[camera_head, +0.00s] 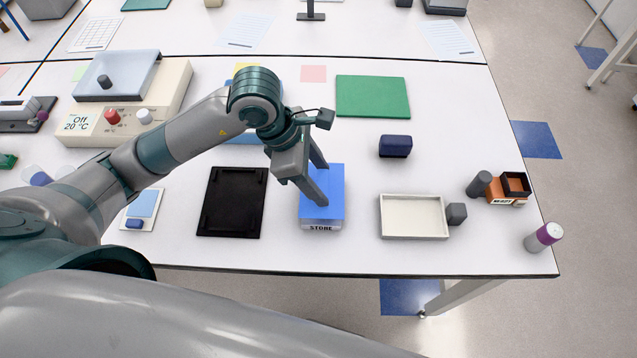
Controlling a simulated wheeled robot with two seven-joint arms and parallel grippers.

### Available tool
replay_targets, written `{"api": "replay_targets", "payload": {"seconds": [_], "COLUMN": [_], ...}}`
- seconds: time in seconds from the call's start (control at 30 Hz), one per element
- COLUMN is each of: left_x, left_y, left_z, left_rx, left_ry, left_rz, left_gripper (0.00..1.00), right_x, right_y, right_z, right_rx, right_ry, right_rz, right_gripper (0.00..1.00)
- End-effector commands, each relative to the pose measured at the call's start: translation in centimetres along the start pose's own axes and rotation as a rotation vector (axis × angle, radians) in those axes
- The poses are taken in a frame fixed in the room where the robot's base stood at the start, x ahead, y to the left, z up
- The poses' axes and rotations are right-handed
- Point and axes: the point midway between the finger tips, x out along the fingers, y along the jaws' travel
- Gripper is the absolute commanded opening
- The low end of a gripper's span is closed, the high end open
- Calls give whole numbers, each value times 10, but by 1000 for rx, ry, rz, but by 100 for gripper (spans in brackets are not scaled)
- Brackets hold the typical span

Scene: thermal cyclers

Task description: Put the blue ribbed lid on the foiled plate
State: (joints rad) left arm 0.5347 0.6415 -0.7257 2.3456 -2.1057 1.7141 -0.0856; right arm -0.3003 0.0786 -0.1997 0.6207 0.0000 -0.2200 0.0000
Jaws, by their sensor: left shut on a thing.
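My left gripper (313,200) reaches down from the left arm onto a bright blue block-like piece (336,182), and its fingers are shut on it. This piece looks like the blue lid, but its ribs are too small to make out. It appears at a white-fronted holder marked "STORE" (321,227); I cannot tell whether it rests there or is slightly raised. I cannot make out a foiled plate for certain. A blue thing behind the gripper is mostly hidden by the arm. My right gripper is not in view.
A black tray (232,202) lies left of the holder and a white tray (413,236) right of it. A dark blue block (395,146) and green mat (372,97) lie behind. A cream "Off 20 °C" device (165,118) stands left. The front table edge is close.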

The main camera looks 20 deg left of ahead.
Motion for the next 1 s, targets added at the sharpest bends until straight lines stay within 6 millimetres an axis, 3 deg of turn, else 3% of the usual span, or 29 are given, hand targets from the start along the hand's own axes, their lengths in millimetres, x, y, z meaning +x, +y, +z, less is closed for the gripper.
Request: {"api": "replay_targets", "payload": {"seconds": [0.3,0.73,0.77,0.8,0.83,1.0], "left_x": [27,32,31,31,31,31], "left_y": [-1,0,0,0,0,-1], "left_z": [-12,-14,-13,-13,-13,-13], "left_rx": [0,1,1,1,0,0], "left_ry": [2,1,1,1,1,1], "left_rz": [-2,-1,-1,-1,-1,-1], "left_gripper": [33,33,59,68,72,72], "right_x": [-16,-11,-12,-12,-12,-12], "right_y": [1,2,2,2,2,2], "right_z": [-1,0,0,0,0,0], "right_rx": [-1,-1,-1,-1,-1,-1], "right_ry": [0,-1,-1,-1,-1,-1], "right_rz": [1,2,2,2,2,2], "right_gripper": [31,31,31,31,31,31]}}
